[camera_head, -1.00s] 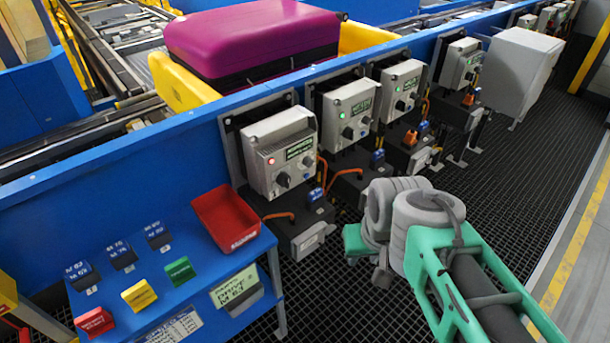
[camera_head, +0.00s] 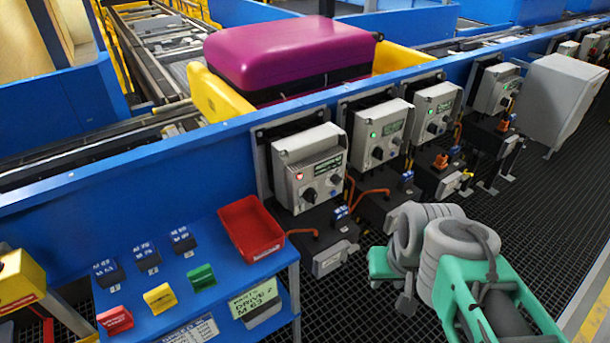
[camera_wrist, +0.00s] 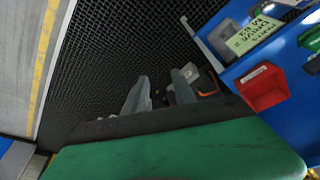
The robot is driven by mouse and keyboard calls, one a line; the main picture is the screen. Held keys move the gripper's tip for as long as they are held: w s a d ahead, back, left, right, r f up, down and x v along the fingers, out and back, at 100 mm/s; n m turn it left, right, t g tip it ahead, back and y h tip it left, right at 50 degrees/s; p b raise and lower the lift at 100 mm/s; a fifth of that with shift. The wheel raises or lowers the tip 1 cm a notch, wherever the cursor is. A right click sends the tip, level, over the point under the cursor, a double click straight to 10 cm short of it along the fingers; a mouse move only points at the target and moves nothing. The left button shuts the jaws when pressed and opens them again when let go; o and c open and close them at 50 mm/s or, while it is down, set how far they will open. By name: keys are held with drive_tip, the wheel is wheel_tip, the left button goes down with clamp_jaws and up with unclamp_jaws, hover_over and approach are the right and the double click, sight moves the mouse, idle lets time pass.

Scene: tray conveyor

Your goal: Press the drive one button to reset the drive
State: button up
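Several grey drive control boxes line the blue conveyor side in the head view. The nearest box (camera_head: 310,168) has a lit red indicator (camera_head: 299,177), a small dark display and dark round controls. The second box (camera_head: 377,133) and third box (camera_head: 433,112) show green lights. I cannot read which box is drive one. My gripper (camera_wrist: 160,96) shows two grey fingers with a gap between them and nothing held, over the dark floor grating. In the head view my green and grey arm is at the lower right, apart from the boxes; its fingertips are hard to make out there.
A blue table (camera_head: 179,326) at lower left holds a red bin (camera_head: 250,227), coloured cards and a "Drive 2 M 63" label (camera_head: 254,298). Motors with orange cables (camera_head: 375,192) sit below the boxes. A purple suitcase (camera_head: 290,50) lies in a yellow tray (camera_head: 222,97). Open grating lies at right.

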drive_tip(key=shift+c, duration=0.3)
clamp_jaws()
idle(1.6)
